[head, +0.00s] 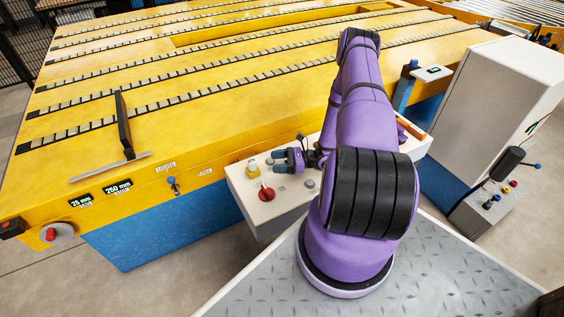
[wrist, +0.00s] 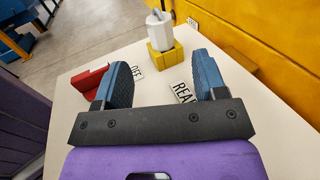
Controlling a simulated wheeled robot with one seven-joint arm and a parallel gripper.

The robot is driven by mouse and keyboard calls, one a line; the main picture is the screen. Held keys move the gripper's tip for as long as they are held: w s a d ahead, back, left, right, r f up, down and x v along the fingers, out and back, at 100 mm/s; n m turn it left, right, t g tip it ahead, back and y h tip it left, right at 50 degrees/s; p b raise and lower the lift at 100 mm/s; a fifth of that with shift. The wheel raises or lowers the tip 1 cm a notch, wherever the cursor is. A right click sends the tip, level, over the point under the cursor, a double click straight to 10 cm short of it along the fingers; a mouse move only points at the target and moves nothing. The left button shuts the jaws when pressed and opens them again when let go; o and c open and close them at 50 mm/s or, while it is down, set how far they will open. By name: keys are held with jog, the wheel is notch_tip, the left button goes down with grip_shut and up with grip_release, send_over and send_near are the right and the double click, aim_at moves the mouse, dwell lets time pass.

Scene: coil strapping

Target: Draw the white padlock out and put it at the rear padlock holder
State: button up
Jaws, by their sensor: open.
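The white padlock (wrist: 159,32) stands upright in a yellow block (wrist: 162,62) on a pale box top in the wrist view. The yellow block also shows small in the head view (head: 252,171). My gripper (wrist: 160,61) is open and empty. Its two blue fingers point toward the padlock and block, which appear beyond the fingertips, apart from them. In the head view my gripper (head: 283,160) is to the right of the block. A label reading "REA", partly hidden by the right finger, lies on the box top (wrist: 181,92). I cannot make out the rear padlock holder.
A red switch handle (wrist: 86,82) stands left of my gripper, near an "OFF" label (wrist: 136,70); it also shows in the head view (head: 266,193). The box (head: 250,210) stands against the yellow table (head: 190,120).

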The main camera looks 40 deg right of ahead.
aim_at(254, 161)
jog(key=x, duration=0.8)
jog(key=shift+w+a, duration=0.15)
jog(key=shift+a, duration=0.1)
grip_shut()
jog(key=shift+r, duration=0.65)
dwell(0.3)
